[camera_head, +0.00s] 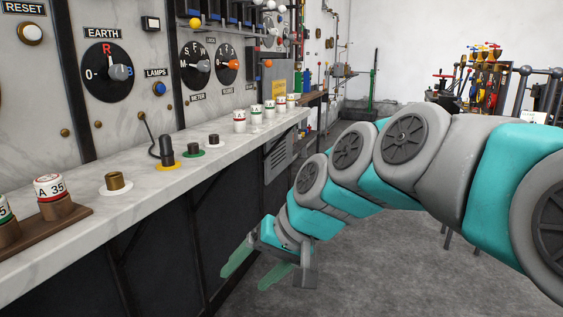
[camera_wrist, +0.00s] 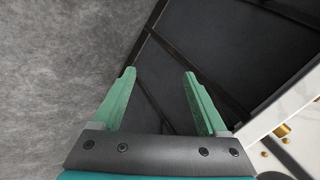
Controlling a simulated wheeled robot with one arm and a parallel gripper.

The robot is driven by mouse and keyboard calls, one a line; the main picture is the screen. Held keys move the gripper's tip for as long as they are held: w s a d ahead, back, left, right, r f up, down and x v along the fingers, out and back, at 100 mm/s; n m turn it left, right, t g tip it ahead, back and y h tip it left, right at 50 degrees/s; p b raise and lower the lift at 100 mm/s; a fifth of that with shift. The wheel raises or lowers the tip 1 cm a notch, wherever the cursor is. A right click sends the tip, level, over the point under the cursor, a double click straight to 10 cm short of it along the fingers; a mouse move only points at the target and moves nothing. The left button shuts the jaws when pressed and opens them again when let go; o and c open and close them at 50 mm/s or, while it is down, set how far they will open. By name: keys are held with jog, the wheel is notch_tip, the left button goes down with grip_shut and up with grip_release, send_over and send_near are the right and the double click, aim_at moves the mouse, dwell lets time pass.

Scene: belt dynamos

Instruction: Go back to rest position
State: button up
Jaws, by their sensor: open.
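My gripper (camera_head: 257,268) hangs low in front of the dark panels below the counter, beneath the level of the white marble shelf (camera_head: 215,152). Its two green fingers are apart with nothing between them. In the wrist view my gripper (camera_wrist: 160,80) also shows open and empty, with the dark cabinet front (camera_wrist: 220,50) and grey floor (camera_wrist: 60,60) beyond it. My arm reaches in from the right side of the head view.
The shelf carries a fuse marked A 35 (camera_head: 50,188), a brass post (camera_head: 115,181), a black plug (camera_head: 166,150) and several white-capped fuses further back. A marble panel with dials (camera_head: 109,72) rises behind. Open floor (camera_head: 370,270) lies right of the counter.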

jog(key=s+d+f+g+h, duration=0.2)
jog(key=s+d+f+h, duration=0.1)
jog(key=s+d+f, duration=0.5)
jog(key=s+d+f+m+g+h, duration=0.1)
jog(key=s+d+f+g+h, duration=0.1)
jog(key=s+d+f, duration=0.6)
jog(key=s+d+h, duration=0.1)
jog(key=s+d, duration=0.3)
jog(key=s, duration=0.1)
jog(key=shift+d+h, duration=0.15)
jog(key=shift+h, duration=0.25)
